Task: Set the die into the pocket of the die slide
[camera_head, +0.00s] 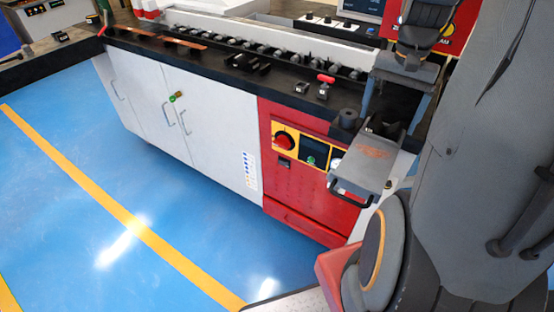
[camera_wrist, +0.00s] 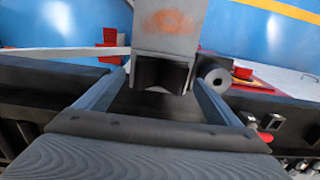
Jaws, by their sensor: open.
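The die slide (camera_head: 365,172) is a grey metal plate with a rusty orange patch and a black handle, sticking out from the front of the machine. It also shows in the wrist view (camera_wrist: 170,22). A dark block with a notched face (camera_wrist: 160,74), which looks like the die, is at the slide's inner end. Whether it is fully seated in the pocket is hidden. My gripper (camera_head: 392,112) points down over that end. In the wrist view its two blue-grey fingers (camera_wrist: 159,82) are spread apart, one on each side of the dark block, with no clear contact.
A red-handled clamp (camera_head: 325,84) and several small black fittings line the black bench top. A red control panel (camera_head: 300,160) is below. The blue floor in front is clear.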

